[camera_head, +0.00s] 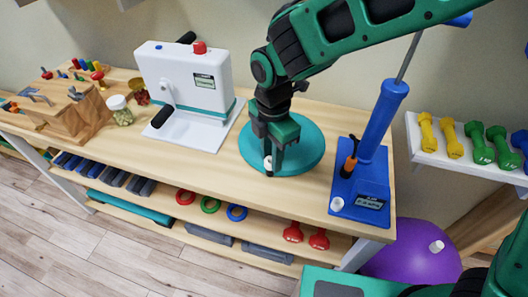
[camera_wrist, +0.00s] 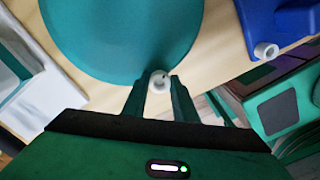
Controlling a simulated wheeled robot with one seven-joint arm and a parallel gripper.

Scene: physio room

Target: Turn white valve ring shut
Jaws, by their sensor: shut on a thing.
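A round teal cushion (camera_head: 305,150) lies flat on the wooden table. A small white valve ring (camera_head: 267,163) sits at its near edge. My gripper (camera_head: 268,170) reaches down over the cushion and is shut on the white ring. In the wrist view the ring (camera_wrist: 159,82) shows between the two dark green fingertips (camera_wrist: 160,88), at the rim of the cushion (camera_wrist: 120,35).
A blue pump (camera_head: 375,135) stands right of the cushion, with a small white ring (camera_head: 337,204) on its base. A white hand-crank machine (camera_head: 185,85) stands left. A purple ball (camera_head: 415,255) with a white plug lies below right. Bare tabletop (camera_head: 215,168) shows in front.

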